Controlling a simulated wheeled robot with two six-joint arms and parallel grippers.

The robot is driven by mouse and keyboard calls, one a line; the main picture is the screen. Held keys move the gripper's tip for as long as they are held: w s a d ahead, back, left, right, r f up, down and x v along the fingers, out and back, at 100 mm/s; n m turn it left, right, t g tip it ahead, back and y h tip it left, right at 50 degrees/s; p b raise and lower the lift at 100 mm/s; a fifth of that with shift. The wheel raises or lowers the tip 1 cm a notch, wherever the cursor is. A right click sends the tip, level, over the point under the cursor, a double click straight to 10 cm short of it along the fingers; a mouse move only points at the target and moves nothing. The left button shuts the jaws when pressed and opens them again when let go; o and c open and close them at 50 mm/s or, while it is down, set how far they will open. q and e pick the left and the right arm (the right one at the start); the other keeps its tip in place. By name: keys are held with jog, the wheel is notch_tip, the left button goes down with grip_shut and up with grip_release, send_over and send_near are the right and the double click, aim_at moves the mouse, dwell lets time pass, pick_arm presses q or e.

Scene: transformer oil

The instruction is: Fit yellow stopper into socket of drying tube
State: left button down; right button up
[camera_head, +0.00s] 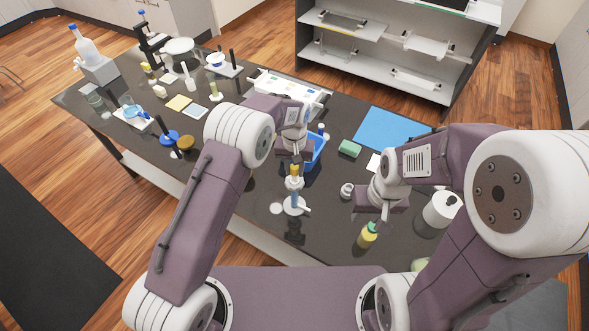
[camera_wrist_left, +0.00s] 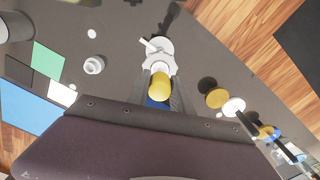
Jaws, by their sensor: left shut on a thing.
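The yellow stopper (camera_wrist_left: 159,88) is between the two fingers of my left gripper (camera_wrist_left: 161,92) in the left wrist view. In the head view the left gripper (camera_head: 294,160) points down, shut on the stopper (camera_head: 295,170). Directly below it stands a pale upright tube with a blue part (camera_head: 294,198), apparently the drying tube, on a white base. Stopper and tube top look very close or touching; I cannot tell whether the stopper is seated, and the socket is hidden. My right gripper (camera_head: 385,212) hangs over the table's right side; its finger opening is unclear.
A yellow-green bottle (camera_head: 368,234) stands near the right gripper. A blue tray (camera_head: 317,150) is behind the left gripper. Several lab items crowd the left side.

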aim_at(295, 175)
pick_arm(q)
jog(key=shift+f+b, duration=1.25)
jog(key=shift+f, duration=0.55)
jog(key=c, duration=1.1)
grip_release()
jog(key=shift+o, duration=0.2)
jog(key=shift+r, duration=0.2)
notch_tip(295, 175, up, 8)
jog(key=b, duration=0.3)
jog(key=shift+b, duration=0.35)
jog(key=shift+r, duration=0.35)
